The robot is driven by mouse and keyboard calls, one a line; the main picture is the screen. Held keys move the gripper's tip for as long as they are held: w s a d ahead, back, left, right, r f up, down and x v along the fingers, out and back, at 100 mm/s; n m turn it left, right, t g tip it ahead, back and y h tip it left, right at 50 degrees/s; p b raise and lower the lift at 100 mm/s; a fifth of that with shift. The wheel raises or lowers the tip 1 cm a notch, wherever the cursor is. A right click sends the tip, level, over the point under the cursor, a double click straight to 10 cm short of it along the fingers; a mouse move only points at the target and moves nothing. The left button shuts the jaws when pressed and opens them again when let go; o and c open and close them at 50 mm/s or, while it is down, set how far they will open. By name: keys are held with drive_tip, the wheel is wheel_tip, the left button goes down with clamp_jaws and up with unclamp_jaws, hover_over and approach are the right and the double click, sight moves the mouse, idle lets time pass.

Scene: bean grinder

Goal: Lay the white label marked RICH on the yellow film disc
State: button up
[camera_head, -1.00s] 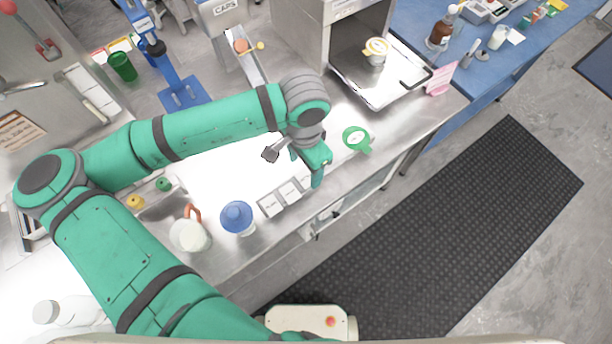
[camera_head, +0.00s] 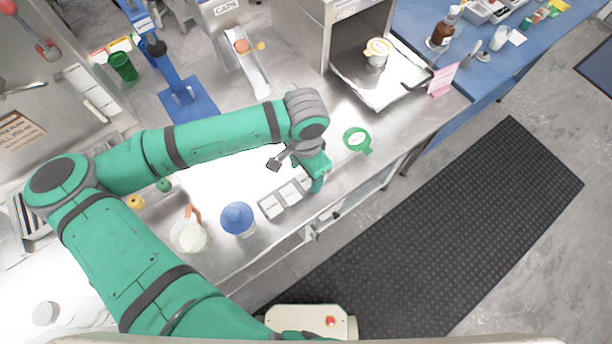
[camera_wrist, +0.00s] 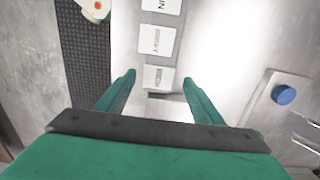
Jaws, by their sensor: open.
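White labels lie in a row on the steel counter. The label between my fingertips in the wrist view (camera_wrist: 158,78) seems to read RICH, its print upside down; in the head view my gripper partly hides it (camera_head: 304,184). My gripper (camera_head: 317,186) points down over this end of the row, open and empty, with one finger on each side of the label in the wrist view. Whether the fingers touch the counter I cannot tell. The yellow film disc (camera_head: 378,46) appears as the yellow-rimmed top of a cup on the tray at the back right.
Two more labels (camera_head: 271,206) continue the row. A blue-topped cup (camera_head: 237,218) and a jug (camera_head: 190,238) stand to the left. A pink sign (camera_head: 442,79) stands near the tray (camera_head: 392,91).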

drive_tip(key=shift+s+d+f, duration=0.1)
drive_tip(key=shift+d, duration=0.15)
drive_tip(key=shift+a, duration=0.35)
drive_tip(key=c, duration=1)
drive_tip(key=shift+s+d, duration=0.1)
drive_tip(key=shift+d, duration=0.05)
drive_tip(key=shift+c, duration=0.6)
drive_tip(key=shift+d, duration=0.1)
